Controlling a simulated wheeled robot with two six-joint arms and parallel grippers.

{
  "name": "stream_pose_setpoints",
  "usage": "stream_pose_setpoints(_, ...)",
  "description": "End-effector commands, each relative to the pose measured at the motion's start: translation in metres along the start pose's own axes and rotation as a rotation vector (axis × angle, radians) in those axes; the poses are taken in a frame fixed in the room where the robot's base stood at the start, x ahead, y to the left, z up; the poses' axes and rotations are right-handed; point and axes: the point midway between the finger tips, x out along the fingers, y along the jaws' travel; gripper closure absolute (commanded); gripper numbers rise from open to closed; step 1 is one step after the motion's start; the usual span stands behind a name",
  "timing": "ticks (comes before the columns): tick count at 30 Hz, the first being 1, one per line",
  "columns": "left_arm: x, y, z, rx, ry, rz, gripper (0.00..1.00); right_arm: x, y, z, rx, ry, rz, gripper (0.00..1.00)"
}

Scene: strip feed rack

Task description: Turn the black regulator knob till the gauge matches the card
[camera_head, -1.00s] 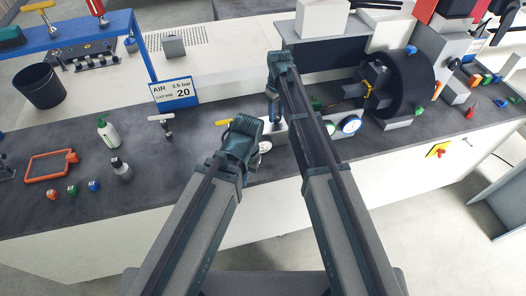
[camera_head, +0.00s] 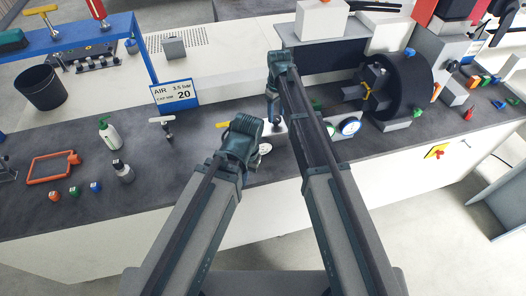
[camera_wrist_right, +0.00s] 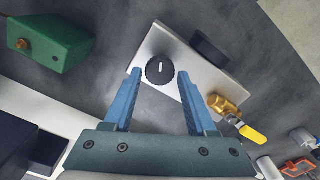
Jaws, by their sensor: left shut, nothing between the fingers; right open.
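The black regulator knob (camera_wrist_right: 160,70) shows in the right wrist view, round with a white mark, on a silver block (camera_wrist_right: 192,72). My right gripper (camera_wrist_right: 160,75) is open, its blue fingers on either side of the knob with gaps; contact is not visible. In the head view my right gripper (camera_head: 272,112) hangs over the block, and the knob is hidden. My left gripper (camera_head: 243,132) is shut and empty beside it. The card (camera_head: 174,94) reads AIR, apparently 3.5 bar. A round white dial (camera_head: 265,149) peeks out by the left gripper; its reading is unreadable.
A brass fitting with a yellow lever (camera_wrist_right: 250,133) sits right of the block. A green box (camera_wrist_right: 50,42) is on the left. A big black reel (camera_head: 404,85) and another round dial (camera_head: 349,126) stand right of my arms. Bottles (camera_head: 109,134) stand at left.

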Motion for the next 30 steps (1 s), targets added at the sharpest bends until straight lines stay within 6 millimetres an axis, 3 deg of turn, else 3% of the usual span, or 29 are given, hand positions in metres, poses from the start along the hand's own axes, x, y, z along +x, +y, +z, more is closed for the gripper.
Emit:
stream_pose_setpoints(15,-0.044,-0.004,0.003,0.000,0.000,0.000,1.00,-0.044,0.000,0.000,0.000,0.000,0.000,0.43)
stream_pose_setpoints(25,-0.047,-0.004,0.003,0.000,0.000,0.000,1.00,-0.047,0.000,0.000,0.000,0.000,0.000,0.43)
stream_pose_setpoints(28,-0.047,-0.004,0.003,0.000,0.000,0.000,1.00,-0.047,0.000,0.000,0.000,0.000,0.000,0.27)
stream_pose_setpoints(30,-0.047,-0.004,0.003,0.000,0.000,0.000,1.00,-0.047,0.000,0.000,0.000,0.000,0.000,0.23)
